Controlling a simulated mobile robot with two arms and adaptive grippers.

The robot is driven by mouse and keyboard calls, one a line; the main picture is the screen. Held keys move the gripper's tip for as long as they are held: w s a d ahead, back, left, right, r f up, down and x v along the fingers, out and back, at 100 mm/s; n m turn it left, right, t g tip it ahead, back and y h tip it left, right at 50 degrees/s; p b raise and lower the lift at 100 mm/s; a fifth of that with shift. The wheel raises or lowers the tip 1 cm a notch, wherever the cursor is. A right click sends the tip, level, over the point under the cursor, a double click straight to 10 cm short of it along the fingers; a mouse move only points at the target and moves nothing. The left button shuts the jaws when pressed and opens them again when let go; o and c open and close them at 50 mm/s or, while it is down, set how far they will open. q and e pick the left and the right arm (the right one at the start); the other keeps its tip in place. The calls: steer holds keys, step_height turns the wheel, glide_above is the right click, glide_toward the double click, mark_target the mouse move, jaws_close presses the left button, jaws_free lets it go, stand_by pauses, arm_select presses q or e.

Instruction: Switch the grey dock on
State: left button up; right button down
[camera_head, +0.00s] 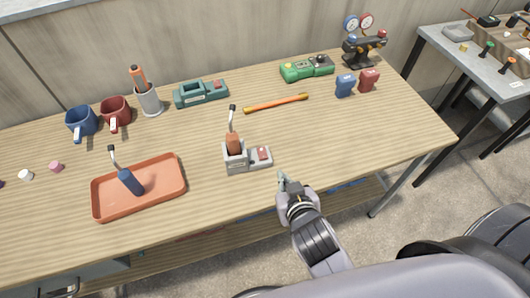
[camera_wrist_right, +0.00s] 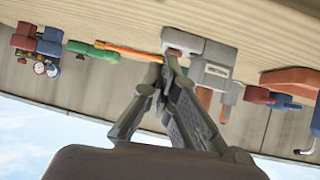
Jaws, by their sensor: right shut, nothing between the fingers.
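The grey dock (camera_head: 236,164) stands on the wooden table near its front edge, right of the orange tray. A tool with a reddish-brown body (camera_head: 232,144) and a bent metal tip stands upright in it. The dock's lower right part carries a red switch (camera_head: 263,153); I cannot tell its position. My right gripper (camera_head: 284,179) is shut and empty, just right of and in front of the dock, at the table's front edge. In the right wrist view, which looks upside down, the shut fingertips (camera_wrist_right: 168,62) appear close to the grey dock (camera_wrist_right: 212,70). My left gripper is out of view.
The orange tray (camera_head: 108,206) holds a blue tool (camera_head: 131,183). Behind the dock are an orange rod (camera_head: 276,103), a teal device (camera_head: 201,93) and a green device (camera_head: 307,68). Blue (camera_head: 345,85) and red (camera_head: 369,80) blocks stand farther right. Table right of the dock is clear.

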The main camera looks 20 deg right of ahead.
step_height(320, 180, up, 6)
steer(key=w+a+t, duration=0.1)
steer(key=a+t, duration=0.1)
steer(key=shift+w+f, duration=0.2)
steer(key=shift+w, duration=0.15)
steer(key=shift+w, duration=0.1)
steer(key=p, duration=0.2)
glide_above(262, 153)
steer(key=s, duration=0.2)
steer(key=f, duration=0.3)
steer(key=shift+d+f, duration=0.25)
steer(key=shift+f, duration=0.05)
steer(key=f, duration=0.2)
steer(key=shift+s+f+b, duration=0.3)
steer(key=shift+s+f, duration=0.05)
steer(key=shift+f, duration=0.05)
steer(key=shift+s+f, duration=0.15)
steer(key=shift+f, duration=0.5)
